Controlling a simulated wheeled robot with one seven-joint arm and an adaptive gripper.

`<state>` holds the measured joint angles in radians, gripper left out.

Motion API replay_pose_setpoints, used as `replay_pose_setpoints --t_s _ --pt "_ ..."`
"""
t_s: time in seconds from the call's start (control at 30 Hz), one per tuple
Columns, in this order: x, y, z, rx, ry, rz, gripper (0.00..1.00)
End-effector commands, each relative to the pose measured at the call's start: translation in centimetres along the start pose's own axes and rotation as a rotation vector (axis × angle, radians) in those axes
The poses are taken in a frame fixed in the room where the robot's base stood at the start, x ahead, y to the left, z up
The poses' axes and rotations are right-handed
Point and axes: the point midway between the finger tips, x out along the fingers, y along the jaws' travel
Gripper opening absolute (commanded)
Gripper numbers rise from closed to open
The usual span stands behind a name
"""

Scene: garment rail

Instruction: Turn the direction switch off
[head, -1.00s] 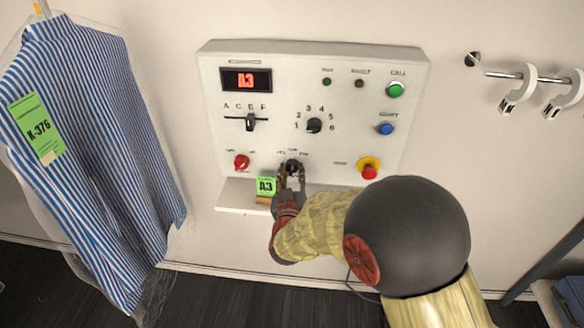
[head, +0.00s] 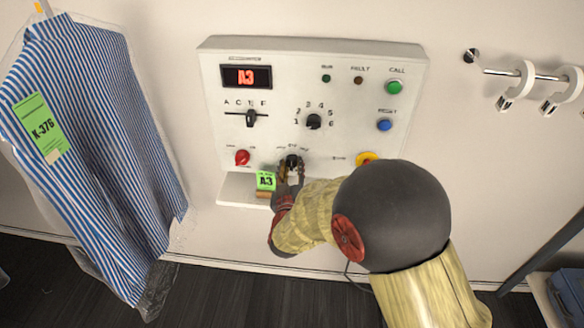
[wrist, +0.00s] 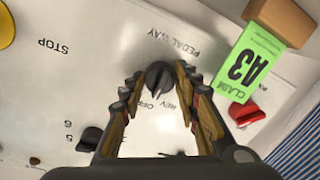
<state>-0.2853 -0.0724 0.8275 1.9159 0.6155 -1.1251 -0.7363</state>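The direction switch is a black knob (head: 292,161) low in the middle of the white control panel (head: 225,110). The knob also shows in the wrist view (wrist: 158,77), with REV and OFF printed close by; its ridge points toward these words, but I cannot tell exactly which one. My gripper (head: 289,174) is at the knob. In the wrist view my gripper (wrist: 156,88) is open, with one finger on each side of the knob and gaps visible between them. I see no clear contact.
A green A3 claim tag (head: 265,181) on a small block stands on the ledge, close left of my gripper. A red knob (head: 242,157) is left of the switch. The yellow stop button base (head: 367,157) is partly behind my arm. A bagged striped shirt (head: 95,150) hangs left.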

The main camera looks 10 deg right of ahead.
Motion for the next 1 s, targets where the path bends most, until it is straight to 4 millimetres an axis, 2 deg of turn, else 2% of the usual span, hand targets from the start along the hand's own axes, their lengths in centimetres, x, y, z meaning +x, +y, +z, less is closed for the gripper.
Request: replay_pose_setpoints --t_s 0.27,0.63,0.77,1.0 --pt "0.0 0.0 0.0 0.001 0.0 0.0 0.49" --pt "-0.5 0.0 -0.1 0.001 0.001 -0.001 0.49" --pt "-2.2 -0.1 -0.1 0.001 0.0 -0.002 0.49" --pt "-7.2 -0.2 -0.1 0.001 0.001 -0.004 0.49"
